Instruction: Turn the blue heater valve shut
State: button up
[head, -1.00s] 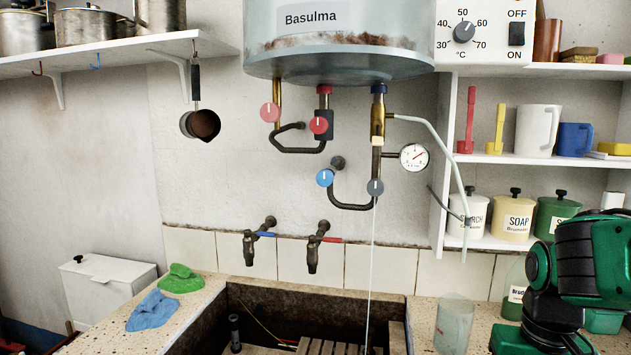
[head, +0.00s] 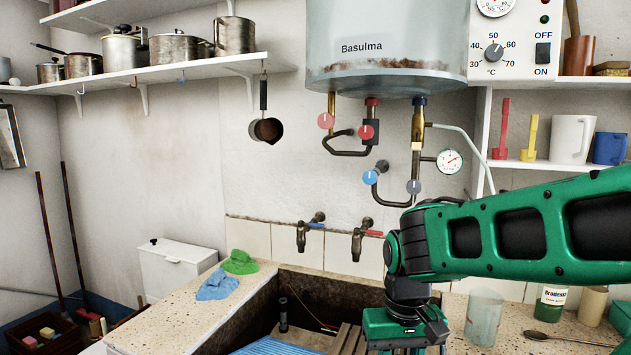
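The blue heater valve (head: 370,177) is a round blue knob with a pale mark. It sits on a dark pipe below the white water heater (head: 385,45), left of a grey knob (head: 414,187). Two red knobs are above it, one at the left (head: 325,121) and one nearer the middle (head: 366,132). My green and black arm reaches in from the right, with its wrist bent down over the trough, below and right of the blue valve. The fingers of my gripper are out of the frame below.
Two taps, one with a blue lever (head: 303,235) and one with a red lever (head: 361,240), stick out above the stone trough (head: 255,318). A pressure gauge (head: 449,161) hangs right of the pipes. A pan (head: 266,130) hangs from the shelf. A glass (head: 484,318) stands on the right counter.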

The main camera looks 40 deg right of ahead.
aim_at(369, 177)
jog(key=u, duration=1.3)
jog(key=i, duration=2.35)
jog(key=z, duration=3.25)
